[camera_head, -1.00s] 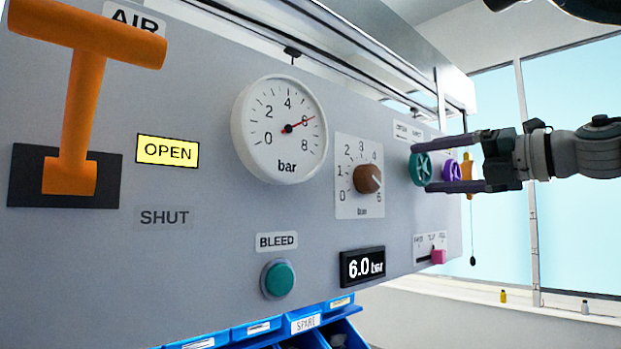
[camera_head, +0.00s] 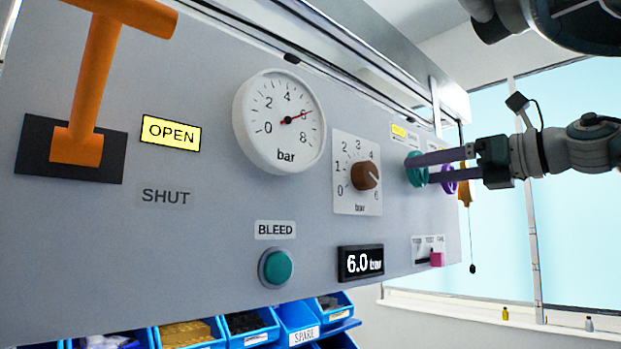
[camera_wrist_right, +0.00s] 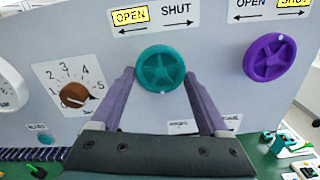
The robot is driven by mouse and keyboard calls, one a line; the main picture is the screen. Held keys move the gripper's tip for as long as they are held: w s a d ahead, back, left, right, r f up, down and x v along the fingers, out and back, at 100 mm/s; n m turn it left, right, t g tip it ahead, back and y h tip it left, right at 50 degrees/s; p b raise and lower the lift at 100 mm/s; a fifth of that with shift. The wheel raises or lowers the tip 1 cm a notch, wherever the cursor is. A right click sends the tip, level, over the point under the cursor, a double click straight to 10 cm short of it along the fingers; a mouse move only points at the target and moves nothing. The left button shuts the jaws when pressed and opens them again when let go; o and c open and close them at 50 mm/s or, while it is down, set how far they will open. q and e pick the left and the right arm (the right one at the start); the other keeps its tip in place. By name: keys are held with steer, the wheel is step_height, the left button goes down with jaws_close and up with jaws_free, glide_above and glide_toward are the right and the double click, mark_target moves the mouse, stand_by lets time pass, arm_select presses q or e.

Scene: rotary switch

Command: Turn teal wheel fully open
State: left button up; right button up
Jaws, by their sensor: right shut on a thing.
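The teal wheel (camera_head: 412,171) is mounted on the right part of the grey panel. In the right wrist view the teal wheel (camera_wrist_right: 160,68) is central, with a small white mark near its lower rim. Above it, the OPEN label (camera_wrist_right: 130,15) is lit yellow and the SHUT label (camera_wrist_right: 177,10) is plain. My right gripper (camera_head: 422,168) is shut on the teal wheel, its two purple-grey fingers at opposite sides of the rim. The fingers partly hide the wheel in the head view. My left gripper is not in view.
A purple wheel (camera_wrist_right: 270,57) sits right of the teal one, with its SHUT label lit. A brown knob (camera_head: 365,176), a gauge (camera_head: 280,122) and an orange lever (camera_head: 88,90) are left on the panel. Blue bins (camera_head: 248,329) stand below.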

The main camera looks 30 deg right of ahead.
stand_by(0.6)
steer(key=o, duration=1.2)
steer(key=shift+o, duration=0.2)
steer(key=shift+s+d+f+b, duration=0.15)
steer(key=shift+s+f+b, duration=0.15)
steer(key=shift+b, duration=0.3)
steer(key=b+v, duration=0.9)
steer(key=shift+r, duration=0.35)
steer(key=shift+s, duration=0.15)
